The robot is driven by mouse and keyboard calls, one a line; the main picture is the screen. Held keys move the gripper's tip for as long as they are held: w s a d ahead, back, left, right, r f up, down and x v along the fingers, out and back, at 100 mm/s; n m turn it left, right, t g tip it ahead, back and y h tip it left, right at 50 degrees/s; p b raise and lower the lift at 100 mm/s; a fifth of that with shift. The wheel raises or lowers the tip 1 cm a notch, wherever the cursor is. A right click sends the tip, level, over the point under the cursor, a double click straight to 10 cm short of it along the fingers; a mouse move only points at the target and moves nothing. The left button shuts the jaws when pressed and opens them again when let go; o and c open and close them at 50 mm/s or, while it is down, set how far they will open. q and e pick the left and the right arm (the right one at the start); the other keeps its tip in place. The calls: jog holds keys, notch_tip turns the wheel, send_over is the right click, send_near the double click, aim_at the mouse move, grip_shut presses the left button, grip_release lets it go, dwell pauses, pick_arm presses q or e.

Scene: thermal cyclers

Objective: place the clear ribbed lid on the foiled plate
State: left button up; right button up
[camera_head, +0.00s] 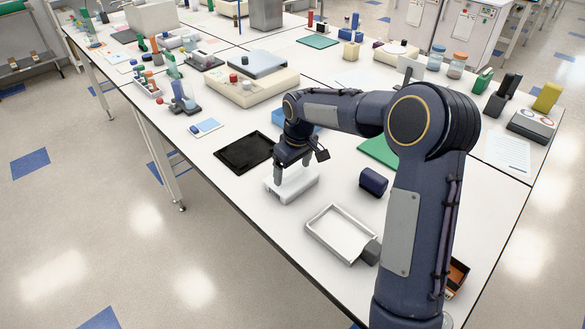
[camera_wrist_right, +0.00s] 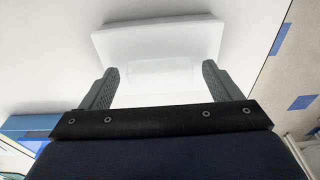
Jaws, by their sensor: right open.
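A white block-like piece (camera_head: 300,192) lies on the table below my right gripper (camera_head: 292,178). In the wrist view a white slab (camera_wrist_right: 155,40) stretches ahead of the fingertips, with a paler rectangular face (camera_wrist_right: 163,73) between them. I cannot tell for sure which part is the clear ribbed lid and which is the foiled plate; no ribs or foil show clearly. My right gripper (camera_wrist_right: 158,84) points down and is open, its fingers on either side of the pale piece. Whether they touch it is unclear. My left gripper is not in view.
A black tray (camera_head: 222,161) lies left of the white piece. A white-rimmed open tray (camera_head: 318,238) and a dark blue cylinder (camera_head: 373,182) are to the right. A green mat (camera_head: 376,152) lies behind my arm. A beige instrument (camera_head: 240,92) stands farther back. Bare table surrounds the white piece.

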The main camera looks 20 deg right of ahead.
aim_at(297, 181)
notch_tip(297, 181, up, 11)
jog(key=s, duration=0.2)
jog(key=s+r+m+t+y, duration=0.2)
jog(key=s+r, duration=0.1)
jog(key=s, duration=1.2)
jog(key=s+a+f+m+t, duration=0.1)
jog(key=s+a+f, duration=0.2)
jog(key=s, duration=0.4)
jog(key=s+a+f+m+t+y, duration=0.1)
jog(key=s+a+f+m, duration=0.1)
jog(key=s, duration=0.5)
notch_tip(297, 181, down, 2)
jog(key=shift+s+a+f+m, duration=0.15)
jog(key=shift+s+a+m, duration=0.15)
jog(key=shift+a, duration=0.2)
